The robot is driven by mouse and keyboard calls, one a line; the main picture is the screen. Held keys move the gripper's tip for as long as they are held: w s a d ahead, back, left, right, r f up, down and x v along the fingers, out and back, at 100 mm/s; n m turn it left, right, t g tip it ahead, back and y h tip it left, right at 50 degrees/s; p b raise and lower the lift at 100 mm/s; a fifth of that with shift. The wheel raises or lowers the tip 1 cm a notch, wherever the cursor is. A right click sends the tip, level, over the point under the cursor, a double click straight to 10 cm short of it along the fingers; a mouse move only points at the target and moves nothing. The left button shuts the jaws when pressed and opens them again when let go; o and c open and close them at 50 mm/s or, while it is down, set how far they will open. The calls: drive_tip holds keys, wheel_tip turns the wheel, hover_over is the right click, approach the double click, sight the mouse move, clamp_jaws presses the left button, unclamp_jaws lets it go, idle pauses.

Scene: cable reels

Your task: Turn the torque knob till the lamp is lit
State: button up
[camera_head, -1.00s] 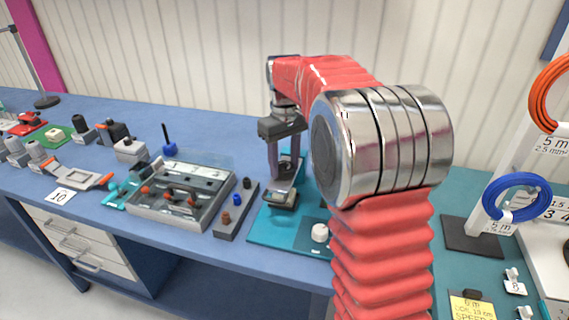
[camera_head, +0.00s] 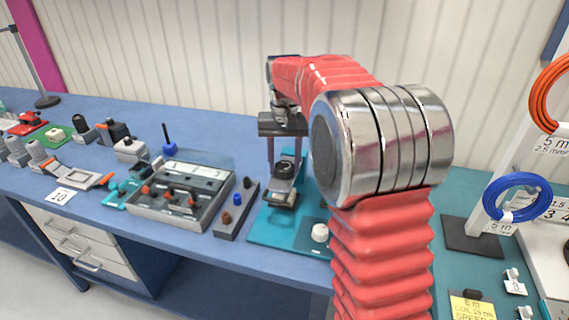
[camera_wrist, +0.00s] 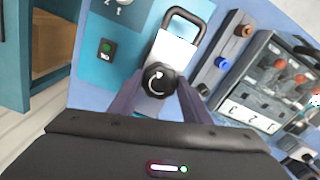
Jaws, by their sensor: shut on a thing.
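The round black torque knob (camera_wrist: 158,80) carries a white curved arrow and sits on a silver device (camera_wrist: 174,48) with a dark loop handle. In the head view the knob (camera_head: 285,168) shows below the wrist, on the teal board (camera_head: 270,231). My gripper (camera_wrist: 159,88) is shut on the knob, with one dark finger on each side of it. In the head view my gripper (camera_head: 285,158) points down over the device. A small dark box with a green spot (camera_wrist: 107,47), possibly the lamp, is on the teal board. I cannot tell surely whether it is lit.
A grey strip with coloured pegs (camera_head: 236,209) and a grey tray (camera_head: 165,214) with red-tipped parts stand left of the board. A blue cable coil (camera_head: 517,197) hangs at right.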

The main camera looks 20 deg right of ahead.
drive_tip(key=o, duration=1.1)
drive_tip(key=shift+c, duration=0.2)
wheel_tip(320, 180, up, 14)
drive_tip(key=shift+f, duration=0.15)
drive_tip(key=shift+w, duration=0.15)
